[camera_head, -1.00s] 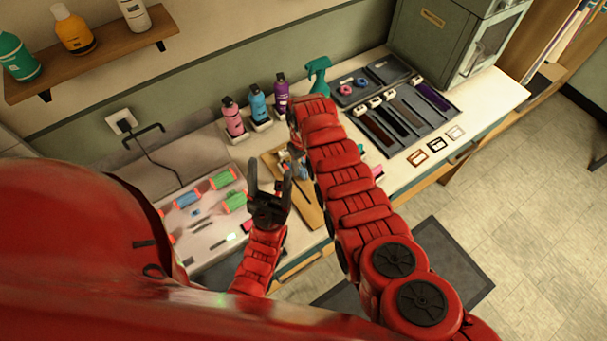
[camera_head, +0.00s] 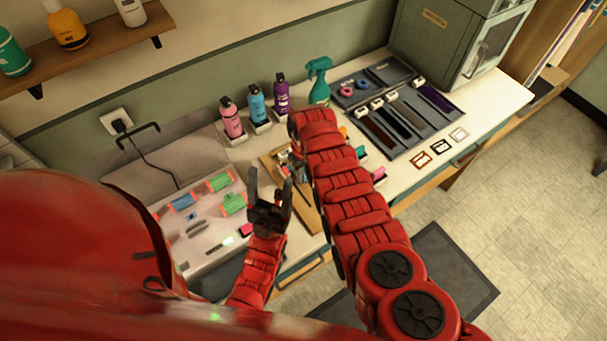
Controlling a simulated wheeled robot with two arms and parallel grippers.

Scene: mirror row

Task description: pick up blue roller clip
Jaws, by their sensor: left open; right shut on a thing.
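A blue roller clip (camera_head: 183,202) with orange ends lies on the pale tray (camera_head: 205,262) at the left of the counter. Green rollers (camera_head: 233,204) lie just right of it. My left gripper (camera_head: 270,181) is open and empty, its fingers pointing up, to the right of the rollers. My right gripper (camera_head: 297,153) is above the wooden tray (camera_head: 308,217), mostly hidden by its own arm. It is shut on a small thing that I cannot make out.
Pink (camera_head: 231,120), blue (camera_head: 257,104) and purple (camera_head: 281,94) bottles stand behind the wooden tray, with a green spray bottle (camera_head: 319,82) beside them. A dark tray (camera_head: 405,112) of strips lies at the right. A cable (camera_head: 150,160) runs down the wall at the left.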

